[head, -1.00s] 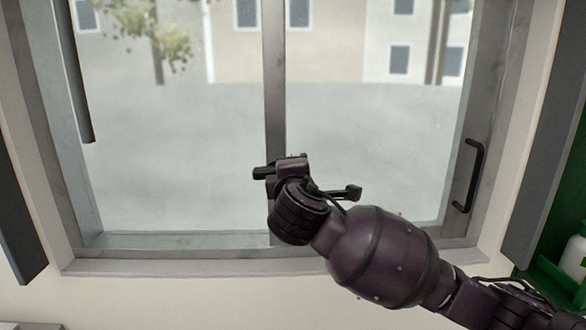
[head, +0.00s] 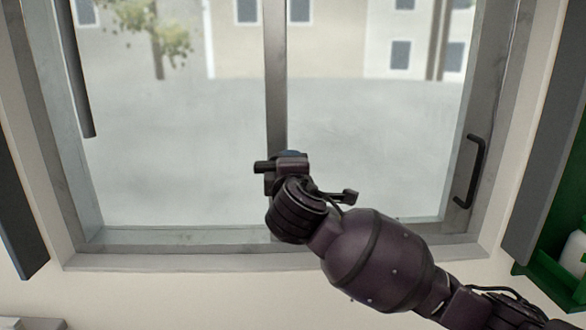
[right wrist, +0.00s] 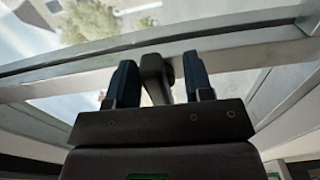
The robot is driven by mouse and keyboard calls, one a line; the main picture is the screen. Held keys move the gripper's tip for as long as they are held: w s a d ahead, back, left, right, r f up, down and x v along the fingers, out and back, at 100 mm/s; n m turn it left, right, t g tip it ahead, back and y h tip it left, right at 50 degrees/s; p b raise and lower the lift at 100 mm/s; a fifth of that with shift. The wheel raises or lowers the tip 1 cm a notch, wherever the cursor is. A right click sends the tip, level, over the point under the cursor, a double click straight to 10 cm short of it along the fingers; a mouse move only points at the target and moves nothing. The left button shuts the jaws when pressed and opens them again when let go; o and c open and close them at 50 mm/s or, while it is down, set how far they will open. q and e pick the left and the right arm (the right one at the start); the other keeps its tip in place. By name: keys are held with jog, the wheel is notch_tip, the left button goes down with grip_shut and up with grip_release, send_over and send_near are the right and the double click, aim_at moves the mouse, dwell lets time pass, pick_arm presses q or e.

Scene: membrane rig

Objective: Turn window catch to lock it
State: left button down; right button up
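The window catch (right wrist: 154,76) is a grey lever with a round pivot, on the window's frame bar. In the right wrist view it stands between the two dark fingers of my right gripper (right wrist: 160,82). The fingers are apart, one on each side of the catch, with a gap visible on both sides. In the head view my right gripper (head: 289,155) is in front of the central bar (head: 276,80) and hides the catch. My left gripper is not in view.
The window has a grey frame (head: 180,262) with a sill along the bottom. A black handle (head: 477,170) is on the right side of the frame. A green shelf (head: 548,278) with a white container (head: 575,250) stands at the far right.

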jog(key=shift+d+r, duration=0.1)
jog(key=s, duration=1)
jog(key=shift+s, duration=0.4)
